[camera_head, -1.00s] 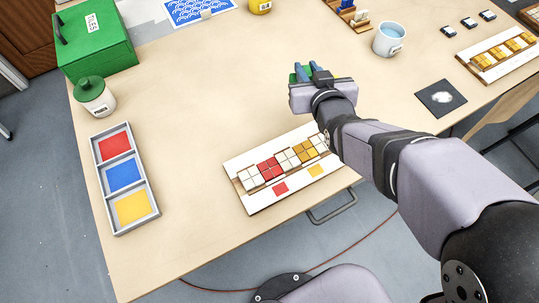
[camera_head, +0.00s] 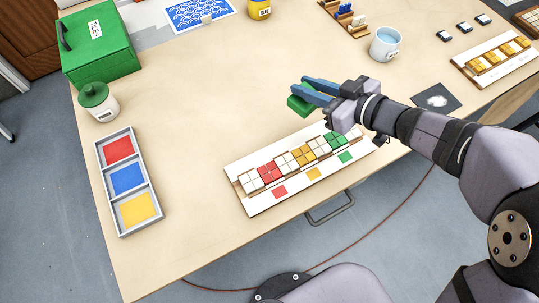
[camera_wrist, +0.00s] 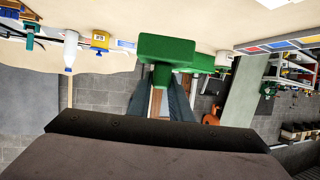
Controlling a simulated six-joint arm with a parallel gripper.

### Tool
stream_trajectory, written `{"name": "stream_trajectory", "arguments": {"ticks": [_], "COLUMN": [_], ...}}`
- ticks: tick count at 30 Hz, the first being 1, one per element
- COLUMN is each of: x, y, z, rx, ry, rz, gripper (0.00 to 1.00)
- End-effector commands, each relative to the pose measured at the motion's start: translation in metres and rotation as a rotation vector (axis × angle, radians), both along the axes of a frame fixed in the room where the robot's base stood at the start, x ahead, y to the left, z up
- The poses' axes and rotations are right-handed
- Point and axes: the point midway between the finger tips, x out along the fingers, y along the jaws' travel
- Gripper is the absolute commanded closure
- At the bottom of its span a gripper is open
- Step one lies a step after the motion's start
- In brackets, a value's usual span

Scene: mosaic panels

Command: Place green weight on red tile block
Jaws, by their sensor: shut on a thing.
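The green weight (camera_head: 300,105) is at the fingertips of my gripper (camera_head: 300,88), which points left above the table behind the mosaic panel (camera_head: 240,167). In the wrist view my gripper (camera_wrist: 165,85) is shut on the narrow lower part of the green weight (camera_wrist: 167,48), whose wide block end faces up in that picture. The red tile block (camera_head: 269,171) sits in the panel's row, between white tile blocks, near the left end. It is apart from the weight, to the front left of it. The wrist view does not clearly show the red tile block.
The panel row also has a yellow block (camera_head: 304,154) and a green block (camera_head: 335,140). A tray with red, blue and yellow compartments (camera_head: 101,158) stands at left. The left-middle table is clear.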

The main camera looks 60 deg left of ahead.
Motion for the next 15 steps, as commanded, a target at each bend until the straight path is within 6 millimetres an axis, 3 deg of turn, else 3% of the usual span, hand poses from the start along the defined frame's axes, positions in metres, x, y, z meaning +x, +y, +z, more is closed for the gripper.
{"name": "stream_trajectory", "arguments": {"ticks": [3,6,12,15], "x": [-0.047,-0.08,-0.125,-0.135], "y": [-0.013,-0.031,-0.064,-0.071], "z": [-0.007,-0.012,-0.016,-0.01], "rx": [0.001,0.002,0.004,0.006], "ry": [0.001,0.001,-0.002,-0.004], "rz": [0.193,0.334,0.512,0.529], "gripper": [1.0,1.0,1.0,1.0]}}
